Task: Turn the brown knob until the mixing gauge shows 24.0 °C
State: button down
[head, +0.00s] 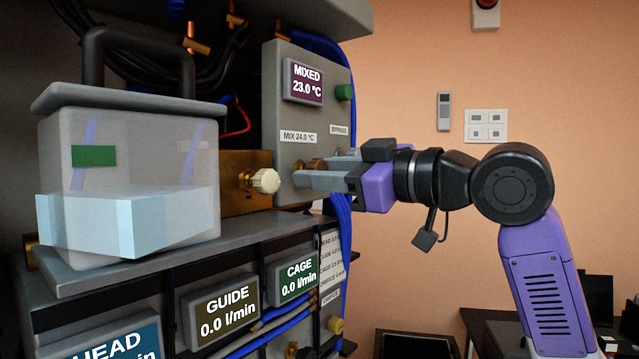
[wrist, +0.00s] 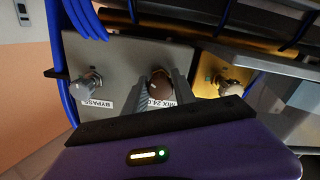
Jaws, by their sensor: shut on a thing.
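The brown knob (head: 316,165) sits on the grey panel (head: 275,110), low on its face and mostly hidden by my fingers in the head view. In the wrist view the brown knob (wrist: 159,84) shows between my two fingers. My gripper (head: 325,172) reaches in from the right and is shut on it; it also shows in the wrist view (wrist: 160,92). The purple mixing gauge (head: 303,82) above reads MIXED 23.0 °C. A label (head: 298,137) reads MIX 24.0 °C.
A cream knob (head: 265,181) on a brass block (head: 238,165) is close left of my gripper. A grey BYPASS knob (wrist: 86,86) is beside it in the wrist view. A lidded clear container (head: 130,180) stands left. GUIDE (head: 220,307) and CAGE (head: 293,277) gauges read 0.0 l/min.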

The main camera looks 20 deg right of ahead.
jog(key=shift+n+b, duration=0.5)
jog(key=shift+n, duration=0.8)
jog(key=c, duration=1)
grip_release()
jog(key=shift+b+v, duration=1)
jog(key=shift+v, duration=2.95)
